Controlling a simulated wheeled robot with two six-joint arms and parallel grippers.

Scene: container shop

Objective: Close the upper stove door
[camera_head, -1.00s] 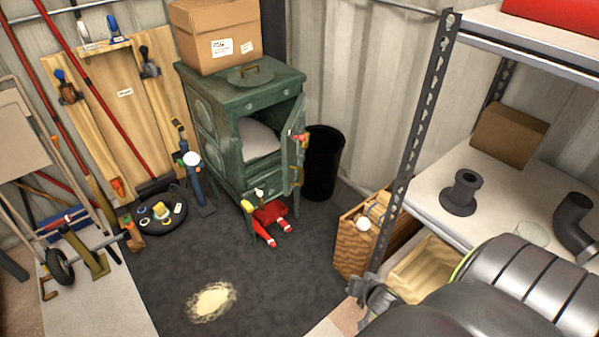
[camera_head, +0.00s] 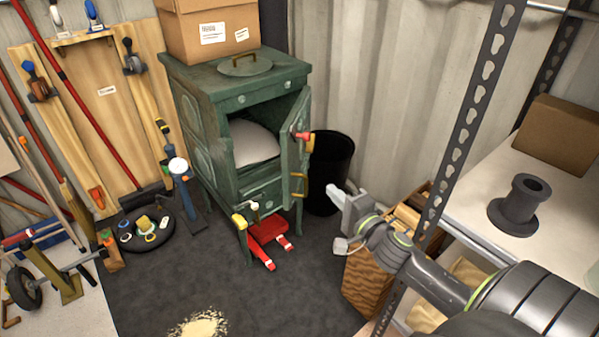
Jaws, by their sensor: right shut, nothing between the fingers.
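The green stove (camera_head: 203,122) stands against the back wall. Its upper door (camera_head: 299,149) is hinged on the right and stands wide open, seen nearly edge-on, with a red-and-brass handle on it. A pale rounded thing (camera_head: 254,143) shows inside the open compartment. My right gripper (camera_head: 335,215) is to the right of and lower than the door in the picture, apart from it, in front of the black bin. Its fingers are shut and empty. My left gripper is not in view.
A black bin (camera_head: 329,170) stands right of the stove. A cardboard box (camera_head: 208,38) sits on top.

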